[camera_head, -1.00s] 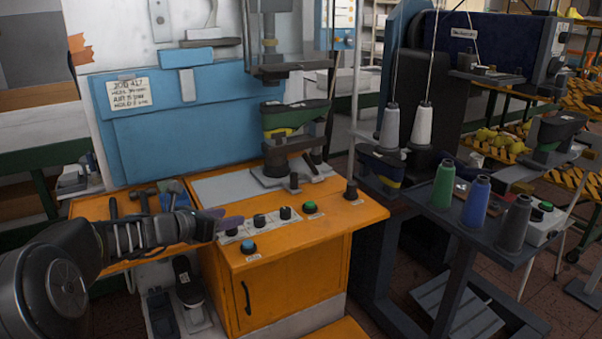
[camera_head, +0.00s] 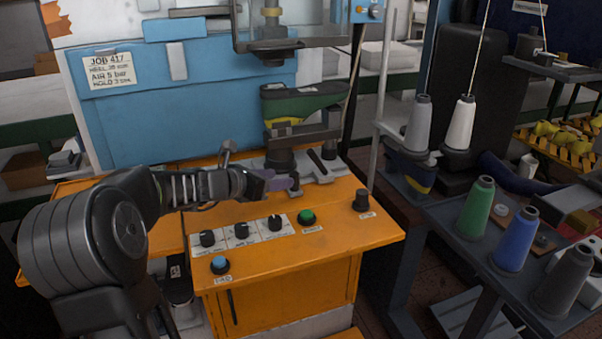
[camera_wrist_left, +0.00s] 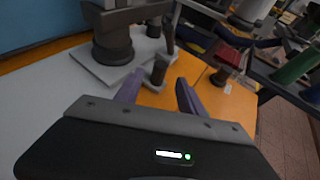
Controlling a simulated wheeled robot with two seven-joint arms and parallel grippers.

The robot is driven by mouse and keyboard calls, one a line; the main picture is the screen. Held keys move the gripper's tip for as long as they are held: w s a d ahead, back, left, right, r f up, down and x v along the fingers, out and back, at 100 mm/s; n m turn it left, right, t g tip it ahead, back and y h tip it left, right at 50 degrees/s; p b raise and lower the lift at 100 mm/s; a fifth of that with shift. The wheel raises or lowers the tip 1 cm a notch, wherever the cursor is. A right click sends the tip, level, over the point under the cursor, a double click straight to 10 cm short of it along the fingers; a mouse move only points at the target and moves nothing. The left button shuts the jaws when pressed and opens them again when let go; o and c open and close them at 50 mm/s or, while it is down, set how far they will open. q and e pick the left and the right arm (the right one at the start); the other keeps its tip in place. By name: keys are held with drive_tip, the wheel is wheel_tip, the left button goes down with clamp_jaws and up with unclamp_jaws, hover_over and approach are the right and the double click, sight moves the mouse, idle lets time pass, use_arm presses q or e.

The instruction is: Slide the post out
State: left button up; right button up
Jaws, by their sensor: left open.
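A dark post (camera_head: 280,159) stands on a grey plate (camera_head: 328,172) at the back of the orange bench and carries a green and black shoe last (camera_head: 300,101). Its lower part also shows in the left wrist view (camera_wrist_left: 112,44). A short dark upright handle (camera_head: 295,186) sits at the plate's front edge. My left gripper (camera_head: 281,183) has purple fingers and is at this handle in the head view. In the left wrist view, the fingers (camera_wrist_left: 158,83) are spread, with the handle (camera_wrist_left: 158,71) between and just beyond their tips. Contact is not clear. My right gripper is out of view.
Black knobs (camera_head: 241,231), a green button (camera_head: 306,217) and a blue button (camera_head: 220,263) line the bench's front. A dark knob (camera_head: 361,200) stands at the right. A press head (camera_head: 270,40) hangs above the last. Thread cones (camera_head: 477,208) stand on the right table.

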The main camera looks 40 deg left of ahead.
sight(295, 177)
use_arm(q)
drive_tip(key=shift+x, duration=3.9)
drive_tip(key=shift+c, duration=0.4)
clamp_jaws()
